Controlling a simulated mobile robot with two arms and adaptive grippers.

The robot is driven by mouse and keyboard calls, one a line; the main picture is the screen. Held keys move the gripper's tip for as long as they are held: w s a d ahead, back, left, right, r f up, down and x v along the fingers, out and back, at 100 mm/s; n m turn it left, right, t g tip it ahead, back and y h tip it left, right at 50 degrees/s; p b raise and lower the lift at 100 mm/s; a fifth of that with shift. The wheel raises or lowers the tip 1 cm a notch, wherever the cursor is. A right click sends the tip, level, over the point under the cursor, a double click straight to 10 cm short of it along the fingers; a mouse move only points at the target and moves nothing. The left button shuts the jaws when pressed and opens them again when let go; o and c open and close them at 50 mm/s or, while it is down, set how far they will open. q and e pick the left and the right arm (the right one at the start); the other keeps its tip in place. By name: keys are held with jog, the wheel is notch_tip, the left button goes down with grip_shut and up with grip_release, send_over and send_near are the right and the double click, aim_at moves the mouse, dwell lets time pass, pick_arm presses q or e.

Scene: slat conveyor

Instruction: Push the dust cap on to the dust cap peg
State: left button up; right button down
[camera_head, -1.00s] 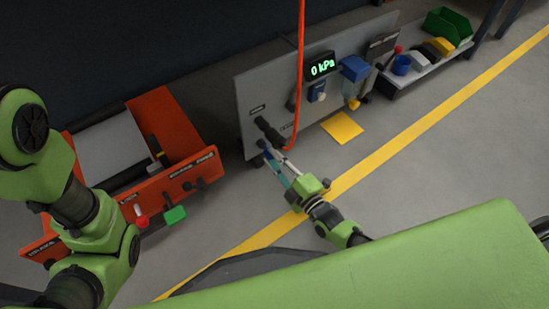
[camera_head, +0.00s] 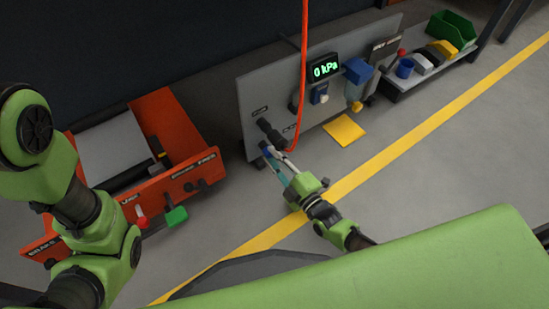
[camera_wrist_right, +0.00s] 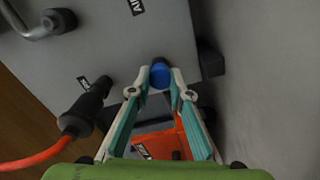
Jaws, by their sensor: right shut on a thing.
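My right gripper (camera_wrist_right: 161,82) is shut on the blue dust cap (camera_wrist_right: 160,75), which sits between the fingertips in the right wrist view. The cap is close to the grey panel (camera_wrist_right: 110,45); I cannot tell whether it touches. The dust cap peg cannot be made out; the cap and fingers cover that spot. In the head view my right gripper (camera_head: 272,155) reaches the lower left corner of the panel (camera_head: 250,90), below the black hose coupling. My left arm is at the left edge of the head view, but its gripper is not seen.
A black coupling (camera_wrist_right: 84,108) with an orange hose (camera_wrist_right: 35,160) sticks out beside my right gripper. The hose (camera_head: 304,60) hangs down in front of the panel. An orange machine (camera_head: 170,130) stands left. A shelf with bins (camera_head: 430,65) stands right.

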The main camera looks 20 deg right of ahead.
jog(key=shift+w, duration=0.1)
jog(key=c, duration=1.8)
grip_release()
jog(key=shift+s+d, duration=0.1)
jog(key=shift+s, duration=0.25)
jog(key=v, duration=1.1)
jog(key=shift+s+r, duration=0.15)
